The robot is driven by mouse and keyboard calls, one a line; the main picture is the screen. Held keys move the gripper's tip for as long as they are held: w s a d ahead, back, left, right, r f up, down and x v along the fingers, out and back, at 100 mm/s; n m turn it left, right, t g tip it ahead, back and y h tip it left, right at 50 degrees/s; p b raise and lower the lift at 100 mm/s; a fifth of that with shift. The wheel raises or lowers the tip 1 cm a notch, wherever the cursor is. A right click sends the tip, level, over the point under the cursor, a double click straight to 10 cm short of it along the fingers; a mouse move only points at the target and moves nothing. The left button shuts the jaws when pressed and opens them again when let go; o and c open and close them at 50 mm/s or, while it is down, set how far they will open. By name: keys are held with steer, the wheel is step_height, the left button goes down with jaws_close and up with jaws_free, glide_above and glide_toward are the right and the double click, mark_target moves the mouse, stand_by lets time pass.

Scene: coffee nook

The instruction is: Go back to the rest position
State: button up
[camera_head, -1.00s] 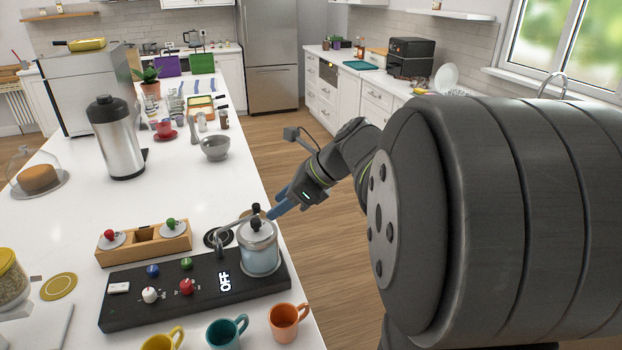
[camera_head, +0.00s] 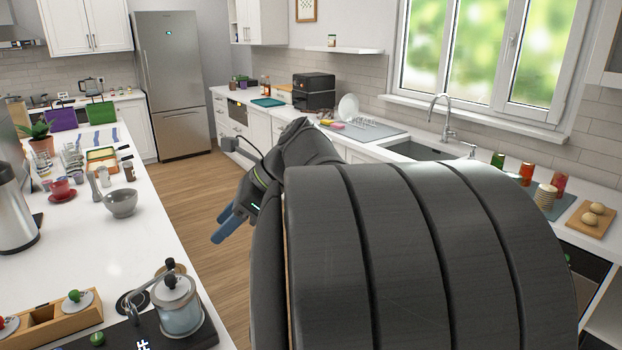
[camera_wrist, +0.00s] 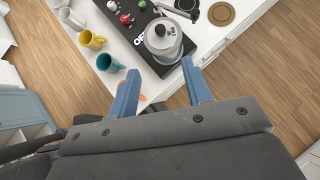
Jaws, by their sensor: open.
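My gripper (camera_head: 226,226) is off to the right of the white island, over the wooden floor in the head view. In the wrist view my gripper (camera_wrist: 158,86) has its two blue fingers spread apart with nothing between them. A lidded pot (camera_head: 178,303) stands on the black hob panel (camera_head: 203,331) near the island's edge. The pot also shows in the wrist view (camera_wrist: 162,42), ahead of the fingers and apart from them. My arm fills much of the head view's middle and hides what lies behind it.
Teal (camera_wrist: 108,63), yellow (camera_wrist: 91,40) and white (camera_wrist: 71,18) mugs stand beside the hob; an orange mug is mostly hidden by a finger. A grey bowl (camera_head: 121,204) and steel flask (camera_head: 14,212) stand on the island. Floor between island and sink counter is clear.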

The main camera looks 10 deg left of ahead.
mark_target(172, 277)
steer(key=x, duration=1.7)
steer(key=shift+a+f, duration=0.1)
steer(key=shift+a, duration=0.1)
